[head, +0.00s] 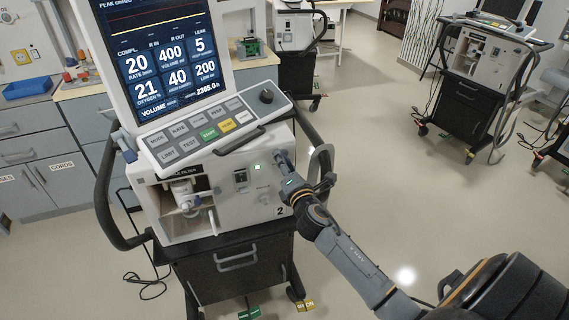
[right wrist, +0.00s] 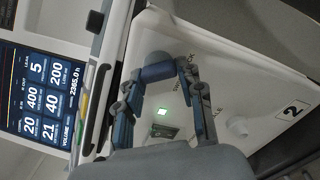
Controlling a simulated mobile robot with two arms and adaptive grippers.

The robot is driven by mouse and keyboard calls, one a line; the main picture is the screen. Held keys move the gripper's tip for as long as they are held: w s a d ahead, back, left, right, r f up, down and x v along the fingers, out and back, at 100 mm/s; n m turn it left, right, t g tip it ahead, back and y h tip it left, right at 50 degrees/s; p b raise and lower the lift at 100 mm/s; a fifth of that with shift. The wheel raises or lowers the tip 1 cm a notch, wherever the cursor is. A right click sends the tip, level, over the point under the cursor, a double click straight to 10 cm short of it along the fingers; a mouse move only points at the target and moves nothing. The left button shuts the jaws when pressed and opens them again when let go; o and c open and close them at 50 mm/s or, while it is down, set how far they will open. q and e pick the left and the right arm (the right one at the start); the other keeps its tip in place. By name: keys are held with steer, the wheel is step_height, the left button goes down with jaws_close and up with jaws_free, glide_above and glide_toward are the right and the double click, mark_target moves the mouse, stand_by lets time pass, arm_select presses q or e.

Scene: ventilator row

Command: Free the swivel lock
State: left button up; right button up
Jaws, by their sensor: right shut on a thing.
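The ventilator (head: 176,228) stands at the left centre with its numbered front panel facing me. My right gripper (head: 287,168) reaches the upper right of that panel. In the right wrist view its two fingers (right wrist: 158,78) close from both sides on a short blue-grey knob, which I take as the swivel lock (right wrist: 156,68). Printed lettering beside it is partly covered by a finger. In the head view the gripper hides most of the knob, and I cannot tell which way it is turned. My left gripper is not in view.
A lit green square (right wrist: 162,112) is on the panel near the fingers. The ventilator's screen (head: 165,50) and key panel (head: 210,130) rise above. A dark side handle (head: 104,190) curves at its left. Another ventilator (head: 480,75) stands back right; the floor between is clear.

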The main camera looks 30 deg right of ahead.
steer(key=m, duration=0.7)
steer(key=shift+r, duration=0.1)
stand_by(0.6)
steer(key=o, duration=1.2)
steer(key=shift+c, duration=0.2)
steer(key=v, duration=1.2)
steer(key=shift+a, duration=0.1)
